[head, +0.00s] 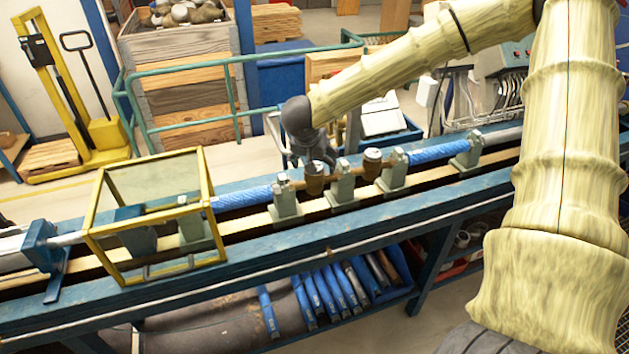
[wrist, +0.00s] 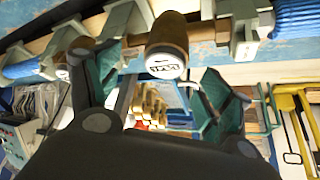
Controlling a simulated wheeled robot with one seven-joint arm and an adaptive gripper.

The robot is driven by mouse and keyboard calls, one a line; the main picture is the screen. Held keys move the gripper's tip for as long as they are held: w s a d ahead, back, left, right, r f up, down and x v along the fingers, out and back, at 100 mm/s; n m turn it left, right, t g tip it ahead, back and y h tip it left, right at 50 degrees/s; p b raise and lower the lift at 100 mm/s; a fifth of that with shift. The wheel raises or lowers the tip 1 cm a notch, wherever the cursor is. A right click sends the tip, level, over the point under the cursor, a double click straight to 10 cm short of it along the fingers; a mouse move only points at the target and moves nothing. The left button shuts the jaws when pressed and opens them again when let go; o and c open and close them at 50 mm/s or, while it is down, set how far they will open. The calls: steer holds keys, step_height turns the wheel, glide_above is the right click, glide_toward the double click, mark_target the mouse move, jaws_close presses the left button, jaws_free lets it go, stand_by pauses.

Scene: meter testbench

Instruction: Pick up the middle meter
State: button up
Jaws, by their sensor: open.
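Two brown meters sit in line on the bench between grey clamps. The left one (head: 315,180) is below and beside my gripper (head: 309,155). The other meter (head: 372,160) stands to its right, and I cannot make out a third. In the wrist view a brown meter with a white round face (wrist: 166,62) lies in the space between the spread green-padded fingers of my gripper (wrist: 163,85). The second meter (wrist: 77,60) is partly hidden behind the left finger. My gripper is open and holds nothing. Whether a finger touches a meter is unclear.
Grey clamps (head: 285,203) stand close to the meters, with blue hoses (head: 432,153) along the line. A yellow-framed guard box (head: 152,213) stands on the bench to the left. A green railing (head: 190,128) and wooden crate (head: 185,75) are behind.

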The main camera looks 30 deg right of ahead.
mark_target(314, 178)
steer(key=shift+w+d+f+p, duration=0.25)
steer(key=shift+w+f+p, duration=0.3)
steer(key=shift+f, duration=0.35)
steer(key=shift+p+x, duration=0.3)
steer(key=shift+x, duration=1.15)
steer(key=shift+a, duration=0.1)
steer(key=shift+r, duration=0.1)
jaws_close()
